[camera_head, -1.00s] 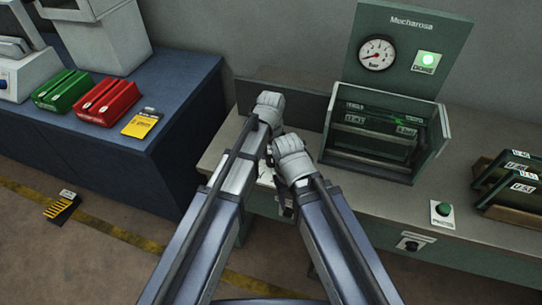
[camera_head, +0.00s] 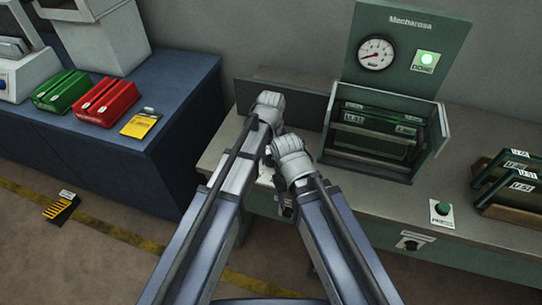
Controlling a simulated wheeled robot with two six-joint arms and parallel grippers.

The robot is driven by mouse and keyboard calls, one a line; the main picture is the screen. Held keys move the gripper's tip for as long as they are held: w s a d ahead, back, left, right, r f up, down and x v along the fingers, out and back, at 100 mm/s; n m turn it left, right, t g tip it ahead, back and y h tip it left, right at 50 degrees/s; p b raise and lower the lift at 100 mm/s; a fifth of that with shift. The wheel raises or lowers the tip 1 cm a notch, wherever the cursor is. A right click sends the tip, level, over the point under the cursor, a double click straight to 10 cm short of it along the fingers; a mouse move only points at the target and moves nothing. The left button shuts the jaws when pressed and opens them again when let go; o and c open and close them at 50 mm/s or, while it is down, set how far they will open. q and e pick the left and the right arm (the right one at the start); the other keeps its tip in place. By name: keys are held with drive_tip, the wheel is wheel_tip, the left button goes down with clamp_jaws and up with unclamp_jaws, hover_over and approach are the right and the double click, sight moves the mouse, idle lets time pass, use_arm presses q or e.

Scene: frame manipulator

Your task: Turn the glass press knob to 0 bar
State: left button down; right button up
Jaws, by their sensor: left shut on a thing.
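The pressure gauge (camera_head: 376,53), marked bar, is on the green Mechorosa panel above the glass press (camera_head: 370,165). Its red needle points to the lower left, near the low end of the scale. A dark knob on a pale plate (camera_head: 285,206) shows in part on the bench front beside my arms. Another knob (camera_head: 411,242) is on the bench front further right, clear of my arms. My left gripper (camera_head: 267,178) is mostly hidden behind my arm links at the bench's front edge. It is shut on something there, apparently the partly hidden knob. My right gripper's fingers are not visible.
A green light (camera_head: 428,58) glows on the panel. A green button (camera_head: 442,208) sits on the bench top (camera_head: 355,205). A rack (camera_head: 512,190) with dark plates stands at the right. Green (camera_head: 61,91) and red (camera_head: 106,102) boxes sit on the blue table at the left.

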use_arm(q)
drive_tip(key=n, duration=0.6)
idle(0.7)
drive_tip(key=shift+c, duration=1.5)
unclamp_jaws()
drive_tip(key=shift+r, duration=0.1)
wheel_tip(320, 180, up, 8)
drive_tip(key=p, duration=0.8)
drive_tip(key=shift+f, duration=0.2)
